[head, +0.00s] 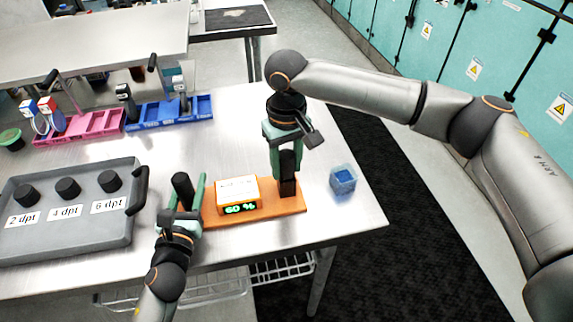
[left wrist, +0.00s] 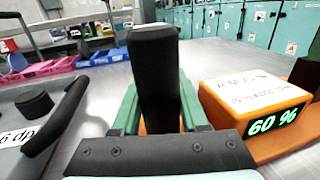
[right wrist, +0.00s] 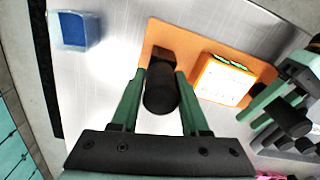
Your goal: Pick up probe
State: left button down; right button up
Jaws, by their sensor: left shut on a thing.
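An orange base plate (head: 285,203) lies on the metal table and carries an orange box (head: 238,194) reading "60 %". A black upright handle stands at each end; I cannot tell which part is called the probe. My left gripper (head: 188,183) is shut on the left black handle (left wrist: 155,75), which rises between its fingers. My right gripper (head: 287,165) points down with its fingers either side of the right black handle (right wrist: 161,95). A narrow gap shows beside that handle in the right wrist view, so the right gripper looks open.
A grey tray (head: 75,235) with black knobs labelled "2 dpt", "4 dpt" and "6 dpt" stands close to my left gripper. Pink (head: 95,124) and blue (head: 150,117) racks stand behind. The table's right edge is near.

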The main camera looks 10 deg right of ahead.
grip_shut()
jog(key=shift+r, duration=0.15)
notch_tip(320, 180, up, 10)
jog(key=shift+f, duration=0.1)
dwell(0.5)
pick_arm(q)
jog(key=shift+c, duration=1.7)
grip_release()
jog(key=shift+r, duration=0.15)
